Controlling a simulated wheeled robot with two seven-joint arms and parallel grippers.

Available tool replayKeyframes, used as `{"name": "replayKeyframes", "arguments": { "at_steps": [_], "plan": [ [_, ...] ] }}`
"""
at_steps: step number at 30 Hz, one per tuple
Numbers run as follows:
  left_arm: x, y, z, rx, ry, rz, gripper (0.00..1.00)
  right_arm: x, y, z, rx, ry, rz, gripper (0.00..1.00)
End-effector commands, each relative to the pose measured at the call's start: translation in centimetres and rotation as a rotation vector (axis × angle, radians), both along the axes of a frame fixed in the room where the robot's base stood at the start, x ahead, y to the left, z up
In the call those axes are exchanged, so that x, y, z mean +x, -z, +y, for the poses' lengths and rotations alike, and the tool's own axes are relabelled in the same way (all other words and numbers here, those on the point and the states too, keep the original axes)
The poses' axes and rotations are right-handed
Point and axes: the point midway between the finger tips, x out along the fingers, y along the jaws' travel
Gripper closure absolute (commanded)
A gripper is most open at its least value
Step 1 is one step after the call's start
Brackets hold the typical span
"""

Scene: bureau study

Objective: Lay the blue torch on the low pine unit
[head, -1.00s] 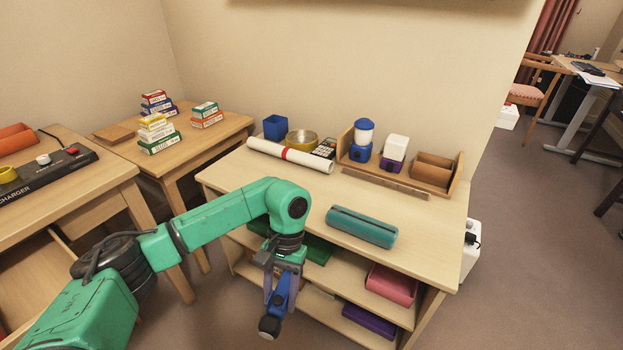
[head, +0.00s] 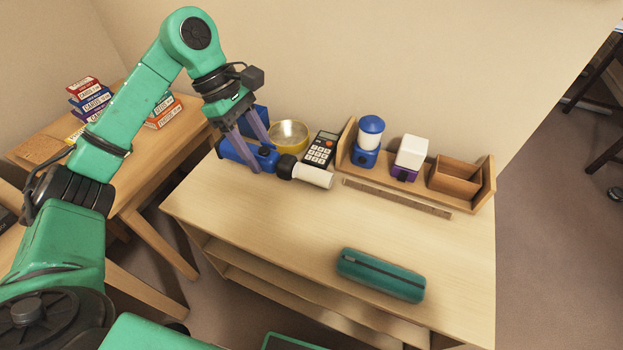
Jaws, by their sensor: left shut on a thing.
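My left gripper (head: 256,150) is shut on the blue torch (head: 234,150), its two purple-grey fingers pointing down on either side of the body. The torch lies about level, its black head (head: 286,167) towards the right. It is over the back left part of the low pine unit (head: 270,215), in front of a blue cup and a yellow-rimmed bowl. It covers most of a white paper roll (head: 313,176), whose right end shows. I cannot tell whether the torch touches the roll or the top. My right gripper is not in view.
On the unit stand a yellow-rimmed bowl (head: 290,134), a calculator (head: 321,149), a wooden organiser (head: 488,186) and a strip of wood (head: 396,198). A teal case (head: 381,275) lies near the front. The top's middle and front left are clear.

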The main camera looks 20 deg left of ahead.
Motion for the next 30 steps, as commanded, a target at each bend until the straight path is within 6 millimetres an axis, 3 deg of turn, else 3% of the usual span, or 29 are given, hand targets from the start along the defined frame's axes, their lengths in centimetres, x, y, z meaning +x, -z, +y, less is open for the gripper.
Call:
{"name": "replayKeyframes", "arguments": {
  "at_steps": [5, 15, 26, 30],
  "plan": [
    [-0.1, 2.7, 0.0, 0.001, 0.001, 0.006, 1.00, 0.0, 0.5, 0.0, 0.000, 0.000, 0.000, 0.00],
    [-0.2, 13.7, -0.1, 0.000, 0.003, 0.007, 1.00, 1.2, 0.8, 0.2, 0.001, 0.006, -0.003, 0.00],
    [-0.1, 19.8, -0.1, -0.002, 0.003, 0.002, 1.00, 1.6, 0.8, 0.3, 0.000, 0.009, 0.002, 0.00],
    [-0.1, 20.2, 0.0, 0.001, 0.004, -0.001, 1.00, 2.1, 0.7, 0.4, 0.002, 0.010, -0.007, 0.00]
  ]
}}
